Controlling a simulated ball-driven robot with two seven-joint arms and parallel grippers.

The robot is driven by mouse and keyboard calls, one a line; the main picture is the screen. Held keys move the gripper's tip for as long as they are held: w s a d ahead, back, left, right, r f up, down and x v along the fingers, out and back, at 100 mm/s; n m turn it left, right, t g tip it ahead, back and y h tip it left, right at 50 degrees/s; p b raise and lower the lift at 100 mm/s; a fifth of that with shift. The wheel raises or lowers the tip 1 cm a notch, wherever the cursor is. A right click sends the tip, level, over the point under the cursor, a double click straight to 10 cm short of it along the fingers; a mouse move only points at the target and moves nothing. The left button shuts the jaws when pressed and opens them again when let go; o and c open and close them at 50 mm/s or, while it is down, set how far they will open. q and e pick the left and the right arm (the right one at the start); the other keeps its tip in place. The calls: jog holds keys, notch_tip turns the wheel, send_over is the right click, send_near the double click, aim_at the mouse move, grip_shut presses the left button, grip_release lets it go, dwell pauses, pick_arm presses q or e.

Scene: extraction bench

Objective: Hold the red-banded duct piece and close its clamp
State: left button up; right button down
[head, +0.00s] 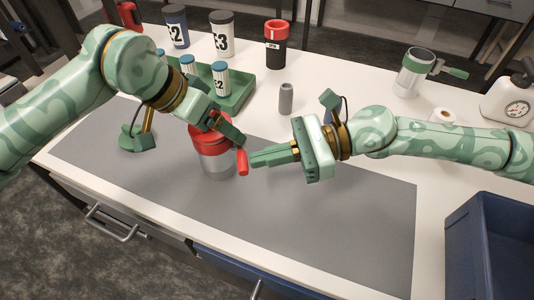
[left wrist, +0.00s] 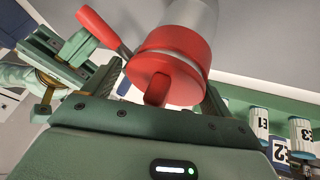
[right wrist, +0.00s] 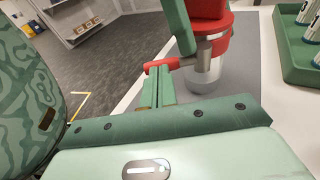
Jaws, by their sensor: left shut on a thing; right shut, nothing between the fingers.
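The red-banded duct piece (head: 217,163) stands upright over the grey mat, with a red band (left wrist: 168,62) around its top and a clear grey body. Its red clamp lever (head: 242,162) sticks out from the band on the side facing my right gripper; it also shows in the right wrist view (right wrist: 160,64). My left gripper (head: 222,128) is shut on the red band, one finger on each side. My right gripper (head: 250,160) is shut and empty, its fingertips right beside the lever; I cannot tell whether they touch it.
A green rack (head: 238,100) with several vials stands behind the duct piece. A small grey cylinder (head: 286,99) and a black jar with a red top (head: 275,48) stand further back. A green-banded piece (head: 411,76) is at back right. A blue bin (head: 490,240) is front right. The front mat is clear.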

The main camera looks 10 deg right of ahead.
pick_arm(q)
jog(key=shift+a+f, duration=0.1)
jog(key=shift+f, duration=0.4)
pick_arm(e)
jog(key=shift+f, duration=0.1)
pick_arm(q)
jog(key=shift+s, duration=0.1)
jog(key=shift+c, duration=0.3)
pick_arm(e)
jog(key=shift+s+a, duration=0.25)
jog(key=shift+a, duration=0.35)
jog(key=shift+s+a, duration=0.25)
jog(key=shift+a, duration=0.35)
pick_arm(q)
jog(key=shift+c, duration=0.3)
pick_arm(e)
jog(key=shift+w, duration=0.1)
jog(key=shift+d, duration=0.15)
pick_arm(q)
jog(key=shift+c, duration=0.4)
pick_arm(e)
jog(key=d+r, duration=0.2)
jog(key=d, duration=1.4)
jog(key=shift+r, duration=0.25)
pick_arm(q)
jog(key=o, duration=1.2)
pick_arm(e)
jog(key=shift+a, duration=0.1)
